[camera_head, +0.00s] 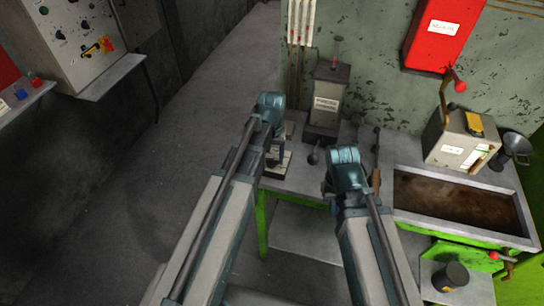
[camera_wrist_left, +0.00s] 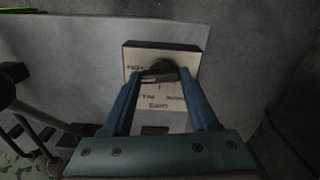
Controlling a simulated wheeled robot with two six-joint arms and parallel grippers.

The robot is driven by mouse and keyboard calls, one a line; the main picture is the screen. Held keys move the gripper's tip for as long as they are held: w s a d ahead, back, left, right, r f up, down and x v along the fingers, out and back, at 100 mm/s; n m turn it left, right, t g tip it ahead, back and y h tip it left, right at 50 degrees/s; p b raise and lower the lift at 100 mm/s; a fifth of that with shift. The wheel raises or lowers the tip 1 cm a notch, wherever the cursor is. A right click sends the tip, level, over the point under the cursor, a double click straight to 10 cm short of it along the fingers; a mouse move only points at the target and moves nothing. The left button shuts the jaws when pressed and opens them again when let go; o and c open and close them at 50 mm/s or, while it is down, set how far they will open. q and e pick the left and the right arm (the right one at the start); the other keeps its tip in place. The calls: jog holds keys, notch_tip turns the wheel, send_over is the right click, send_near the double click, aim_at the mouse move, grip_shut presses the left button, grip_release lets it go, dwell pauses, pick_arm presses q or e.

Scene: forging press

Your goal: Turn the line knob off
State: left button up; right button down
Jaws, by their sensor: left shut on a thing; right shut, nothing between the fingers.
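The line knob (camera_wrist_left: 159,71) is a dark round knob on a box with a cream face plate (camera_wrist_left: 187,62), seen in the left wrist view. The plate carries printed marks, too blurred to read fully. My left gripper (camera_wrist_left: 160,78) has its two blue fingers on either side of the knob and is shut on it. In the head view my left gripper (camera_head: 275,148) is over the left end of the grey bench, and the knob is largely hidden behind it. My right gripper (camera_head: 335,204) is shut and empty near the bench's front edge, its fingers mostly hidden by its wrist.
On the bench (camera_head: 300,180) stands a grey lever box (camera_head: 328,92). To the right are a brown-filled trough (camera_head: 455,205), a cream box (camera_head: 462,140) and a red wall box (camera_head: 445,35). A control panel (camera_head: 75,40) hangs at left. The floor left of the bench is clear.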

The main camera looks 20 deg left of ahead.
aim_at(272, 160)
pick_arm(q)
jog(key=shift+m, duration=0.8)
jog(key=o, duration=1.4)
jog(key=shift+r, duration=0.15)
notch_tip(272, 160, up, 14)
jog(key=p, duration=1.3)
jog(key=shift+f+p, duration=0.25)
jog(key=shift+p, duration=0.15)
